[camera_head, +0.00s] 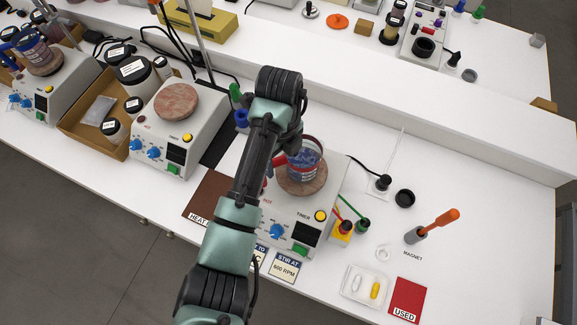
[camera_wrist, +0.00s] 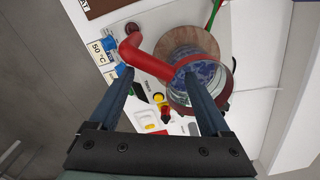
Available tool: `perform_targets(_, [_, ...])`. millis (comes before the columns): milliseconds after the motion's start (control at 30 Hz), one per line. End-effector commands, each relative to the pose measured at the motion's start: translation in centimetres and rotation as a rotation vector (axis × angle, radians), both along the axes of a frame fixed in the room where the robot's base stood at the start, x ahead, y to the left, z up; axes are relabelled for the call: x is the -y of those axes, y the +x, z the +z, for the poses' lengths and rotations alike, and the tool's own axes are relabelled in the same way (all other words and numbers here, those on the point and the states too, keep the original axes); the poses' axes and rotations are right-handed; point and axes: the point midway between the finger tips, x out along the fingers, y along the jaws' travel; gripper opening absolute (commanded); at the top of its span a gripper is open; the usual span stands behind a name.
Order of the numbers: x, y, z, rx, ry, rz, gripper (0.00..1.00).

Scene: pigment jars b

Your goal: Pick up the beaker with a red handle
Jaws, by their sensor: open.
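The beaker (camera_head: 304,161) is glass with blue contents and a red band. It stands on the round brown top plate (camera_head: 296,189) of the right-hand hotplate stirrer (camera_head: 262,222). In the wrist view the beaker (camera_wrist: 205,82) is right of centre, and its red handle (camera_wrist: 147,58) points left toward the upper middle. My gripper (camera_wrist: 158,85) is open, with its two blue-grey fingers on either side of the lower part of the handle as seen in the picture. I cannot tell whether either finger touches it. In the head view my arm hides the gripper and part of the handle.
A second stirrer (camera_head: 176,129) with a bare plate stands to the left, near a cardboard box (camera_head: 93,128) of jars. At right are an orange-handled magnet tool (camera_head: 432,225), a white tray (camera_head: 353,288) and a red USED card (camera_head: 407,299). The white table is clear toward the far right.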

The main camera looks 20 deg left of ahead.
Motion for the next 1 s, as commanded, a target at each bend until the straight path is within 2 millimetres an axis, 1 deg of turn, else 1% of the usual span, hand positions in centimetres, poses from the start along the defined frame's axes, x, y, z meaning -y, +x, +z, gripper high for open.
perform_targets(33, [-0.01, -0.02, -1.13, 0.0, 0.0, 0.001, 0.81])
perform_targets(100, [0.0, -0.01, -1.42, 0.0, 0.0, 0.001, 0.81])
perform_targets(333, [-0.02, -0.01, -1.24, 0.001, 0.0, 0.001, 0.81])
perform_targets(367, [-0.02, -0.01, -1.24, 0.001, 0.0, 0.001, 0.79])
perform_targets(500, [-0.02, -0.01, -1.23, 0.001, 0.0, 0.001, 0.54])
perform_targets(767, [-0.03, -0.01, -1.23, 0.001, 0.0, 0.001, 0.07])
perform_targets(800, [-0.03, -0.01, -1.23, 0.001, 0.0, 0.001, 0.0])
perform_targets(1000, [-0.04, -0.05, -1.26, -0.001, 0.0, 0.002, 0.0])
